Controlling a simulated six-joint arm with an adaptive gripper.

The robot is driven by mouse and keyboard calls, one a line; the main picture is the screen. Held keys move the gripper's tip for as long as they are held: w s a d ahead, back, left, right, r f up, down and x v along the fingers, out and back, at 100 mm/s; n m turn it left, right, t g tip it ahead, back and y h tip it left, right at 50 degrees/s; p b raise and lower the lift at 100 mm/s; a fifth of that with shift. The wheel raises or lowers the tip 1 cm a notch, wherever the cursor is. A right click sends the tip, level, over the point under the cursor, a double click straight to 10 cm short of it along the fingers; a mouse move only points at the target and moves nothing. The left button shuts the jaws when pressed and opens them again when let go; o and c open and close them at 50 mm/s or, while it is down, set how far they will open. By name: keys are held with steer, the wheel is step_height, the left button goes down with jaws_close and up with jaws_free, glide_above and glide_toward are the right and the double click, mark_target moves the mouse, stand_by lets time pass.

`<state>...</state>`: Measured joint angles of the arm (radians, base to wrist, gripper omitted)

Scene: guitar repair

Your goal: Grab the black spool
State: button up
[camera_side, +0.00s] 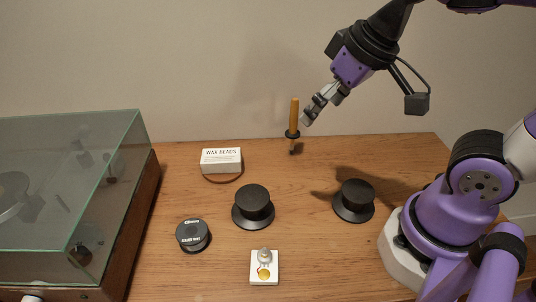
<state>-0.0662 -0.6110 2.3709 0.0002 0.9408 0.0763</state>
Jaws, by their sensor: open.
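A short black cylinder with small white labels (193,235), which looks like the black spool, stands on the wooden table at the front left. Two larger black pieces with wide round bases, one in the middle (253,203) and one to the right (353,199), also look somewhat spool-like. My gripper (308,116) is open, high above the back of the table, pointing down and left. It is well apart from all three black pieces, up and to the right of the labelled one. Nothing shows clearly between its fingers.
An orange-handled tool with a black collar (294,118) is upright close beside my fingertips; I cannot tell whether they touch. A white box marked WAX BEADS (221,160) sits at the back. A white square with a small metal part (257,278) lies in front. A glass-covered turntable (75,190) fills the left.

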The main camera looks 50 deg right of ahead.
steer(key=w+a+g, duration=0.2)
steer(key=w+a, duration=0.3)
steer(key=m+g, duration=0.1)
steer(key=g, duration=0.2)
glide_above(192, 231)
step_height(192, 231, down, 11)
steer(key=shift+w+r, duration=0.1)
step_height(192, 231, down, 6)
steer(key=shift+f, duration=0.15)
steer(key=c, duration=1.1)
